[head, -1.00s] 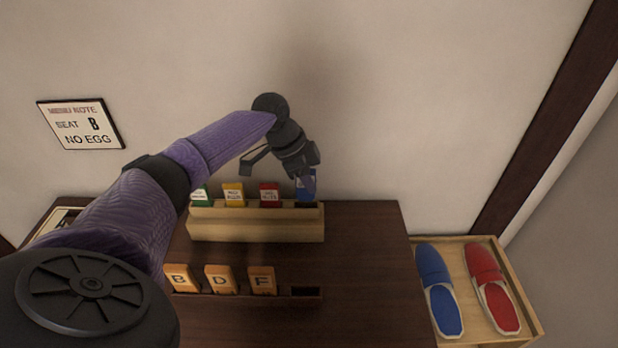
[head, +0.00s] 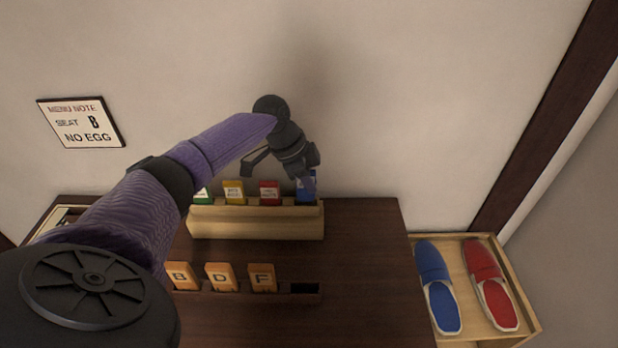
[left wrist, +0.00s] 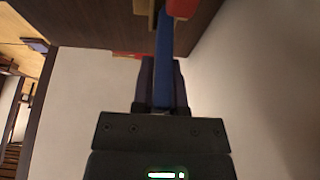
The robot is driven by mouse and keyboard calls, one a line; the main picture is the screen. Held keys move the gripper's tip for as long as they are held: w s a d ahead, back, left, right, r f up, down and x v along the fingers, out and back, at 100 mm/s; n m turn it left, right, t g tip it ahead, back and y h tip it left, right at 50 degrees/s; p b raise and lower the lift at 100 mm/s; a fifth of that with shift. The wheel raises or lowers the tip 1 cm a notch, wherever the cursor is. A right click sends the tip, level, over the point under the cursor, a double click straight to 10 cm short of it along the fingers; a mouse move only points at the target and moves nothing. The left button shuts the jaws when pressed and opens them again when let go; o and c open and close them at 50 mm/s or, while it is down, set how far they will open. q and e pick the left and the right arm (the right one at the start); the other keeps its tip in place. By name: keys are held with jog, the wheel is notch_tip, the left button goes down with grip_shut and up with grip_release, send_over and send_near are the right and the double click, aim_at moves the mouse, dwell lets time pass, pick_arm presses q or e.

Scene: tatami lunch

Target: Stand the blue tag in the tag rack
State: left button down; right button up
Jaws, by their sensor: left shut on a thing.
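The blue tag (head: 306,194) is at the right end of the tag rack (head: 256,226), a pale wooden block on the dark table. Its lower edge is at or in the rightmost slot; how deep it sits I cannot tell. My left gripper (head: 305,179) is shut on the tag's top from above and partly hides it. In the left wrist view the blue tag (left wrist: 164,50) stands out between the dark fingers (left wrist: 162,82). Green (head: 203,194), yellow (head: 234,192) and red (head: 269,192) tags stand in the rack to its left. My right gripper is not in view.
In front, a dark holder (head: 305,288) carries wooden tiles B (head: 183,276), D (head: 221,277) and F (head: 262,278), with an empty slot at right. A tray (head: 512,285) of blue and red slippers stands right. The wall is close behind the rack.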

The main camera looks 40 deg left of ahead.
pick_arm(q)
jog(key=shift+f+b, duration=0.4)
jog(key=shift+f, duration=0.35)
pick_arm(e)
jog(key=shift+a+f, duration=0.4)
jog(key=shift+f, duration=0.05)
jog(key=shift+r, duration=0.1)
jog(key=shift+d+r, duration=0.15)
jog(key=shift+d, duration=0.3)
pick_arm(q)
jog(key=shift+f, duration=0.2)
